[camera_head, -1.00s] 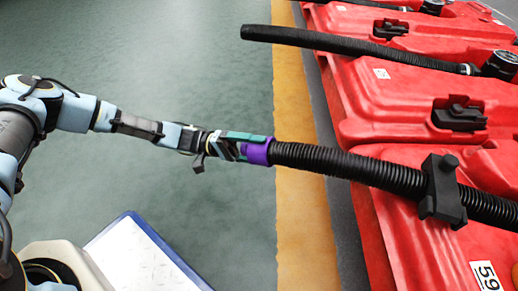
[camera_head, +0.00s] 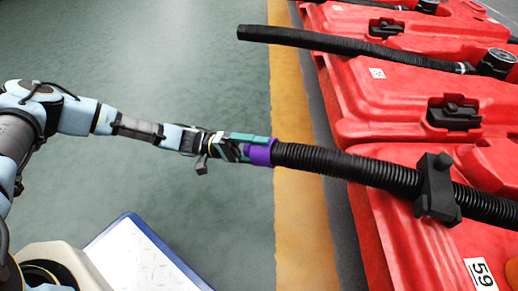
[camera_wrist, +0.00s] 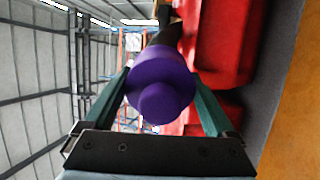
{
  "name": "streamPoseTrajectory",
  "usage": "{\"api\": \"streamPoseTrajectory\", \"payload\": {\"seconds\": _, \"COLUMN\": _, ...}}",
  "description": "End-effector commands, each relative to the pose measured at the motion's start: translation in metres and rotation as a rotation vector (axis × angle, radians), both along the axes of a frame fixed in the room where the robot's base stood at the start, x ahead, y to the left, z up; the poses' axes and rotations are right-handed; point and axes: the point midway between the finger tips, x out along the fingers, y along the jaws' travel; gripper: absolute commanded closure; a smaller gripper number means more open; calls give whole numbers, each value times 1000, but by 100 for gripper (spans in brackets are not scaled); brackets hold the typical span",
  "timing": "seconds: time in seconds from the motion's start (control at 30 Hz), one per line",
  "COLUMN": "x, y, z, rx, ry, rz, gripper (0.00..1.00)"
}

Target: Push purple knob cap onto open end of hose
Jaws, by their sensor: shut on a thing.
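The purple knob cap (camera_head: 261,152) sits at the open end of the black ribbed hose (camera_head: 345,168), in line with it. In the head view no gap shows between cap and hose, but how far the cap is on I cannot tell. My gripper (camera_head: 257,148) is shut on the cap, with its green fingers on either side. In the wrist view the cap (camera_wrist: 160,84) fills the middle between the fingers, its small round knob facing the camera. It hides most of the hose behind it.
A black clamp (camera_head: 437,188) holds the hose on the nearest red tank (camera_head: 400,245). Another black hose (camera_head: 340,44) sticks out from a tank farther back. A yellow floor stripe (camera_head: 298,225) runs beside the tanks.

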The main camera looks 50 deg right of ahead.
Motion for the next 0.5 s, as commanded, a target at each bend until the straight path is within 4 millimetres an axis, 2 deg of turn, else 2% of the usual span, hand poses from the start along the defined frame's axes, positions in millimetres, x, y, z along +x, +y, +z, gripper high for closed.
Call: {"api": "streamPoseTrajectory", "payload": {"seconds": 0.5, "x": -15, "y": -4, "z": 5, "rx": -2, "ry": 2, "rz": -3, "gripper": 65}}
